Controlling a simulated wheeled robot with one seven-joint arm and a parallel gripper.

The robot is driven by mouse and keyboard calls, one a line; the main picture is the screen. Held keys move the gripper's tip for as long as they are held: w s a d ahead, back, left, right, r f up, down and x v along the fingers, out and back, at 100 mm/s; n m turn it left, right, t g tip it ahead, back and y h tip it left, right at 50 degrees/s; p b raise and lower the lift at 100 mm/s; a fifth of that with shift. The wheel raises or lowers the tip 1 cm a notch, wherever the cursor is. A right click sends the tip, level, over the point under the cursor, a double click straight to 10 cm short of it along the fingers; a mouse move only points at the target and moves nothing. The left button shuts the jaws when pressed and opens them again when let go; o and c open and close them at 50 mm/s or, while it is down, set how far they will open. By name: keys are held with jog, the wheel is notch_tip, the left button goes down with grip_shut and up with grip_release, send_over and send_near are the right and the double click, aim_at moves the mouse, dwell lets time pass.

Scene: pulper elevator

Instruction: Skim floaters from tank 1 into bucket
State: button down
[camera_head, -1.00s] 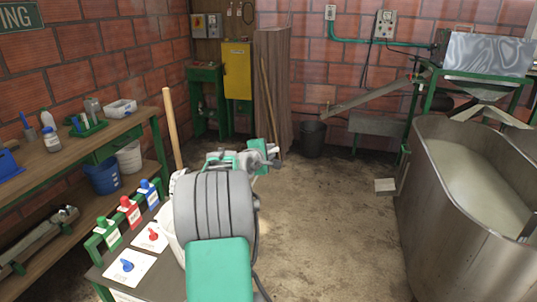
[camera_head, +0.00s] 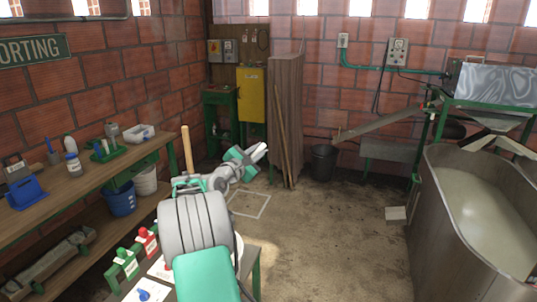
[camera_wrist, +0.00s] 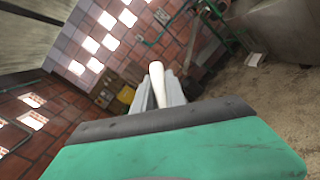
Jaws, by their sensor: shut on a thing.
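A steel tank (camera_head: 455,232) with rounded ends stands at the right, full of cloudy pale liquid (camera_head: 480,200). I cannot make out single floaters in it, nor a tank number. My gripper (camera_head: 262,151) is at mid-picture, left of the tank and well apart from it. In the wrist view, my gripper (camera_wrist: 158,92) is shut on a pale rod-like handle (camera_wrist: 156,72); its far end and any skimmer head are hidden. A dark bucket (camera_head: 323,163) stands on the floor by the back wall. A blue bucket (camera_head: 118,200) and a white bucket (camera_head: 145,180) sit under the left bench.
A wooden pole (camera_head: 187,150) stands upright behind my arm. A small table with coloured valves (camera_head: 147,242) is close at lower left. A sloping chute (camera_head: 385,124) reaches toward the dark bucket. The floor between my arm and the tank (camera_head: 335,235) is mostly clear.

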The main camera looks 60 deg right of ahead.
jog(key=w+a+r+n+t+h+p, duration=0.1)
jog(key=w+a+r+n+p, duration=0.1)
jog(key=w, duration=0.3)
jog(key=w+a+r+n+t+h+p, duration=0.1)
jog(key=w+a+r+n+h+p, duration=0.1)
jog(key=w+a+r+n+p, duration=0.1)
jog(key=w+r+n+p, duration=0.1)
jog(key=w+n, duration=0.1)
jog(key=w, duration=0.1)
jog(key=shift+a+r, duration=0.15)
jog(key=shift+w, duration=0.1)
jog(key=w+a+r+n+t+h+p, duration=0.1)
jog(key=w+a+r+n+t+p, duration=0.1)
jog(key=w+a+r+n+p, duration=0.1)
jog(key=w+r+n+p, duration=0.1)
jog(key=w+r+n, duration=0.1)
jog(key=w+r, duration=0.1)
jog(key=shift+w+r+t+p, duration=0.15)
jog(key=shift+w+t+p, duration=0.15)
jog(key=shift+w+p, duration=0.15)
jog(key=shift+a, duration=0.15)
dwell(0.5)
